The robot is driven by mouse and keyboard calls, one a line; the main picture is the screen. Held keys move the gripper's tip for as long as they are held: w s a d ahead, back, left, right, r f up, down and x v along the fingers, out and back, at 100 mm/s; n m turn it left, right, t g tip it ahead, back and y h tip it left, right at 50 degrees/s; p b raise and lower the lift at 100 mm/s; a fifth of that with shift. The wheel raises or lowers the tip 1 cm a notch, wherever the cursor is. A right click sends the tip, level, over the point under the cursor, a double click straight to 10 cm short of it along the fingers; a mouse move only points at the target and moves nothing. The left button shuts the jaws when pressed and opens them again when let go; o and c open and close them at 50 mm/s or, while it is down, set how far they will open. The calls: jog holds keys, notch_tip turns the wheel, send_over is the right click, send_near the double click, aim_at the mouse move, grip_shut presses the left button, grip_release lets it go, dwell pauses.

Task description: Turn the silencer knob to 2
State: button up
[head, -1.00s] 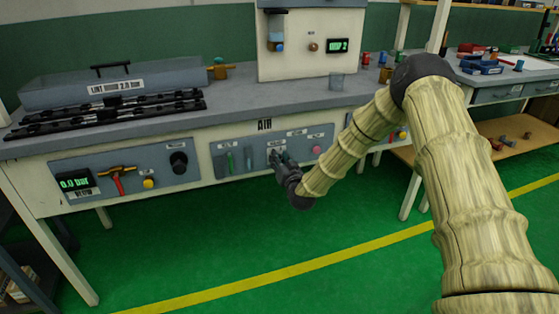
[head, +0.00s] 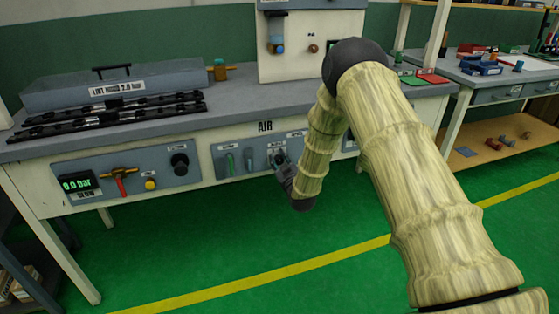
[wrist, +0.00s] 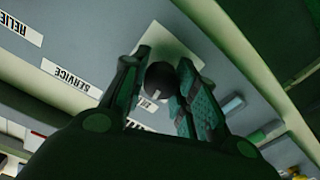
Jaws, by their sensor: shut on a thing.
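A dark round knob (wrist: 160,78) with a pale mark on it sits in front of a pale plate (wrist: 178,45) in the wrist view. My gripper (wrist: 157,90) has one finger on each side of this knob and is shut on it. In the head view my gripper (head: 282,168) is at the grey panel under the AIR sign (head: 265,126), and it mostly covers the knob. I cannot read the knob's own label or its numbers. I cannot tell which setting the pale mark points to.
A second panel at left has a 0.0 bar display (head: 77,184), a red-and-orange tap (head: 121,180), a yellow button (head: 150,184) and a black knob (head: 180,161). Green floor lies open in front.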

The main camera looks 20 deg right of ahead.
jog(key=shift+f+n, duration=0.1)
jog(key=shift+n, duration=2.1)
jog(key=o, duration=1)
jog(key=s, duration=1.2)
jog(key=shift+d, duration=0.2)
